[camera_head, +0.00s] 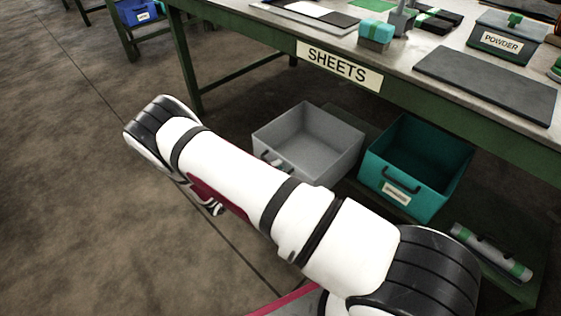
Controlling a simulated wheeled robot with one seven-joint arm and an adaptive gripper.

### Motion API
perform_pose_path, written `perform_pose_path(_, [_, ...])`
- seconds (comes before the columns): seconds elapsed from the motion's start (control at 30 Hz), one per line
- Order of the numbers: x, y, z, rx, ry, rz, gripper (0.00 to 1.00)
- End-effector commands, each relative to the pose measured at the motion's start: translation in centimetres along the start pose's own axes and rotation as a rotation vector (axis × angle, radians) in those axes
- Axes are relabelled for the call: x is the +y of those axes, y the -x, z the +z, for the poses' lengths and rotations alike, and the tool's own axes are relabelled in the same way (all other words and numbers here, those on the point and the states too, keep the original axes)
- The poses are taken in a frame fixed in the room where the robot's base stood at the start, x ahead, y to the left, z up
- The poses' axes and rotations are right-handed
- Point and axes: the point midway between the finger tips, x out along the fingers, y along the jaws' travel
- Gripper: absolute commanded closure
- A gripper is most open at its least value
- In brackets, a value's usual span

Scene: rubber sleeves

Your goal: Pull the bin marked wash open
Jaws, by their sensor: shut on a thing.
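Two open-topped bins stand on the low shelf under the table. The grey bin (318,151) is on the left, and the dark handle (268,157) on its near side shows partly above my arm. The teal bin (428,188) is on the right, with a dark handle and a small white label (396,194) too small to read surely. Both look empty. My arm crosses in front of the bins. My gripper's fingers are hidden behind the arm, so their contact with either bin cannot be seen.
The green table (440,105) marked SHEETS overhangs the bins. A grey roll with green bands (490,252) lies right of the teal bin. A POWDER box (505,42) and a dark slab (487,84) are on top. The floor at left is clear.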

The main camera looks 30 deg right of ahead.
Motion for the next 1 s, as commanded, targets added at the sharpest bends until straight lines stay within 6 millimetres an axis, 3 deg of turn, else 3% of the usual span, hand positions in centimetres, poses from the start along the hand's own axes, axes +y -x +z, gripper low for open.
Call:
perform_pose_path(0.3, [-0.1,0.2,-0.1,0.003,-0.001,-0.002,1.00])
perform_pose_path(0.37, [-0.1,0.2,-0.1,0.003,-0.001,-0.002,0.82])
perform_pose_path(0.73, [0.0,0.4,-0.1,0.002,-0.001,-0.001,0.82])
perform_pose_path(0.87, [0.0,1.7,-0.1,0.004,0.000,-0.001,0.82])
perform_pose_path(1.0, [0.0,4.4,-0.2,0.006,-0.001,-0.001,0.82])
